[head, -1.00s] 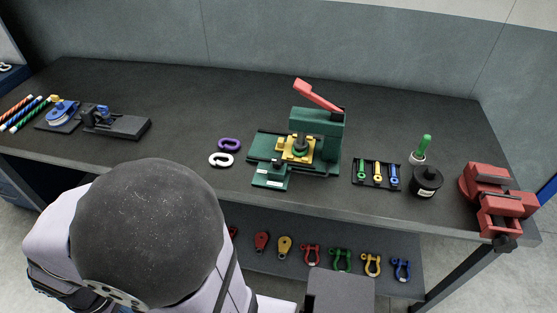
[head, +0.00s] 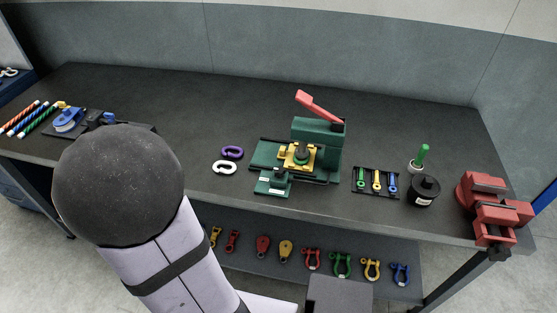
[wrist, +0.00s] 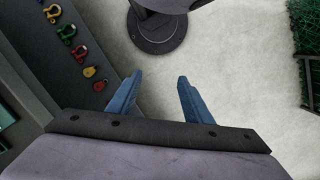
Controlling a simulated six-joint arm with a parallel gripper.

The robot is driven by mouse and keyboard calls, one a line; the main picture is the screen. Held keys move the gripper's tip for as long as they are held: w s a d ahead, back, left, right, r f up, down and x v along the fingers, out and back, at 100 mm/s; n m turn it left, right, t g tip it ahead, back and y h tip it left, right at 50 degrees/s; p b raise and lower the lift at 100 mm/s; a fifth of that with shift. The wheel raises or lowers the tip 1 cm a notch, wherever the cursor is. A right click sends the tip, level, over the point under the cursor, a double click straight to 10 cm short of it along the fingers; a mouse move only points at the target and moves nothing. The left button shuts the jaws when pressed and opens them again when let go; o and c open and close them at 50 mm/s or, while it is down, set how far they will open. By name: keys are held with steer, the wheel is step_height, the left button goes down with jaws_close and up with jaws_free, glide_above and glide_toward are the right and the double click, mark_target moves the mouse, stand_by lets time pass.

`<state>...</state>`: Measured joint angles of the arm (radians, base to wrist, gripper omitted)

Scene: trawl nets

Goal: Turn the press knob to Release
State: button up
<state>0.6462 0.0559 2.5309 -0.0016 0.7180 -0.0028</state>
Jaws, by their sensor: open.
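The green press (head: 318,132) with a red lever (head: 318,107) stands on the middle of the dark bench. A yellow plate (head: 297,156) sits on its base with a dark green round part on it. A small dark knob (head: 280,173) shows at the front block of the press; its setting is too small to read. My gripper (wrist: 158,92) shows in the wrist view with its two blue fingers apart and nothing between them. It hangs over the floor in front of the bench, away from the press. In the head view my arm hides it.
Purple and white links (head: 224,167) lie left of the press. A tray of small coloured tools (head: 376,182), a black pot (head: 423,191) and a red vise (head: 490,205) stand to the right. Shackles (head: 341,265) line the lower shelf. A green net (wrist: 305,30) is at the wrist view's right.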

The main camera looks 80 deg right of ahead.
steer(key=s+d+m+p, duration=0.1)
steer(key=s+d+m, duration=0.2)
steer(key=d, duration=0.3)
steer(key=s+d+m+p, duration=0.2)
steer(key=d+m, duration=0.1)
steer(key=d, duration=0.4)
step_height(320, 180, up, 7)
steer(key=m+t+h+p, duration=0.1)
steer(key=m, duration=0.3)
glide_above(279, 170)
steer(key=shift+s+a+f, duration=0.1)
steer(key=shift+a+f, duration=0.1)
steer(key=shift+a, duration=0.2)
steer(key=shift+m, duration=0.3)
steer(key=r, duration=0.2)
steer(key=d+r, duration=0.1)
steer(key=r, duration=0.1)
steer(key=shift+d+r, duration=0.1)
steer(key=shift+f+p, duration=0.3)
steer(key=shift+f, duration=0.25)
steer(key=shift+f+p, duration=1.1)
steer(key=shift+f, duration=2.05)
